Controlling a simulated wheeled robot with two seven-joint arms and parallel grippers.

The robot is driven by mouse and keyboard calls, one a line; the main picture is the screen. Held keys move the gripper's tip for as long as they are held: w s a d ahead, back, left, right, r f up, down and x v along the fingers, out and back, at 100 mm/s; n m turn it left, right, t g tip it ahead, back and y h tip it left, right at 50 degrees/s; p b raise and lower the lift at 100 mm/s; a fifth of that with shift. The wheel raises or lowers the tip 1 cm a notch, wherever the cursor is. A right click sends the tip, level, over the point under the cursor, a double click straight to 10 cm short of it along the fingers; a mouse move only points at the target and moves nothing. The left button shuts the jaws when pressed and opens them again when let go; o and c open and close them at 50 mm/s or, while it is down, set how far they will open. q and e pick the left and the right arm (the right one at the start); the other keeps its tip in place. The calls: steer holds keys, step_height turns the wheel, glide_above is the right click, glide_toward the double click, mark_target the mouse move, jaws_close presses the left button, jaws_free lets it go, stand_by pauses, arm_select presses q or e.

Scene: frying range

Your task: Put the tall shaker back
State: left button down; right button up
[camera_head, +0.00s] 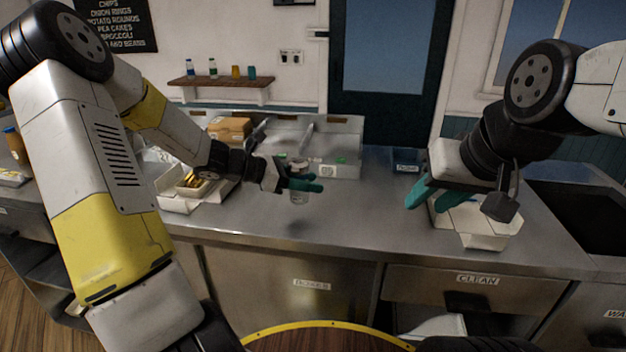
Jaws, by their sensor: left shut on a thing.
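My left gripper (303,184) reaches in from the left and is shut on a clear shaker with a greyish top (299,166). The shaker is upright in front of the divided grey bin, and its lower part (300,199) shows below the teal fingers. I cannot tell for sure whether its base touches the steel counter. My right gripper (436,196) is over a white tray at the right, its teal fingers apart, with nothing visible between them.
The divided grey bin (345,128) stands at the counter's back. A white tray (178,203) with food lies left, and another white tray (482,240) lies under my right gripper. A wall shelf (220,82) holds several small bottles. The counter's middle (350,215) is clear.

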arm_select(q)
steer(key=w, duration=0.5)
steer(key=shift+a+f, duration=0.2)
steer(key=shift+a, duration=0.15)
steer(key=shift+f, duration=1.75)
steer(key=shift+f, duration=0.15)
steer(key=c, duration=0.7)
jaws_free()
steer(key=shift+c, duration=0.2)
steer(key=v, duration=1.2)
steer(key=shift+s, duration=0.1)
